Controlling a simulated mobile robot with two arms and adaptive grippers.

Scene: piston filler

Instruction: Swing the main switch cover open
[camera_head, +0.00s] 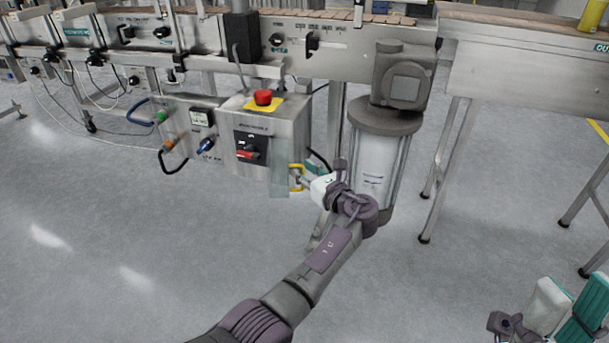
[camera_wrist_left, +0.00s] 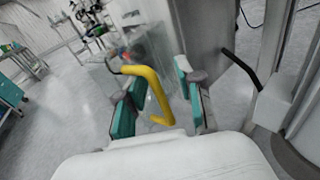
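The main switch (camera_head: 250,147), with a red and black knob, is on the front of a steel control box (camera_head: 215,155). Its clear cover (camera_head: 279,170) stands out from the box front on the right of the switch and reaches below the box's lower edge. A yellow handle (camera_head: 297,178) is at the cover's right side. My left gripper (camera_head: 309,176) is at this handle. In the left wrist view the yellow handle (camera_wrist_left: 150,88) lies between the two separated teal finger pads (camera_wrist_left: 160,100).
A red emergency button (camera_head: 263,97) on a yellow plate tops the box. Cables and connectors hang on its left. A motor with a cylinder (camera_head: 377,165) stands close to the right of my left gripper. Conveyor legs (camera_head: 447,170) are farther right. The floor in front is clear.

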